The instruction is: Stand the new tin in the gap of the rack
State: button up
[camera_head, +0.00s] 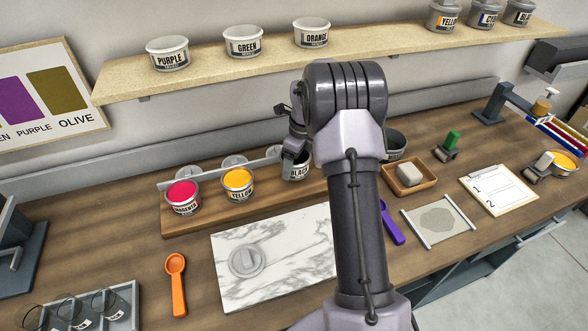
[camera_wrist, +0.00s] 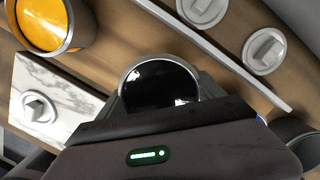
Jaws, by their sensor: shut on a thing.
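A tin labelled BLACK (camera_head: 297,171), open with glossy black ink (camera_wrist: 160,85), is in my gripper (camera_head: 290,158). In the wrist view my gripper's jaws are shut on its sides. The tin is at the wooden rack (camera_head: 222,208), right of the yellow tin (camera_head: 238,183); the magenta tin (camera_head: 182,196) stands at the left end. The yellow tin also shows in the wrist view (camera_wrist: 42,25). My arm hides the rack's right part. I cannot tell whether the black tin's base touches the rack.
A metal rail (camera_head: 215,171) runs behind the tins, with grey lids (camera_head: 234,162) beyond it. A marble slab (camera_head: 300,240) with a grey lid (camera_head: 247,260) lies in front. An orange scoop (camera_head: 176,280) lies left of the slab. Several tins stand on the shelf (camera_head: 210,75) above.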

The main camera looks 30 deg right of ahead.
jog(key=shift+f+b, duration=0.35)
jog(key=shift+f, duration=1.1)
jog(key=o, duration=2)
jog(key=shift+s, duration=0.1)
jog(key=r+p, duration=0.1)
jog(key=r, duration=0.3)
jog(key=s+r+p, duration=0.1)
jog(key=r, duration=0.3)
jog(key=d+r+p, duration=0.1)
jog(key=r, duration=0.3)
jog(key=shift+s+r, duration=0.1)
jog(key=shift+s, duration=0.15)
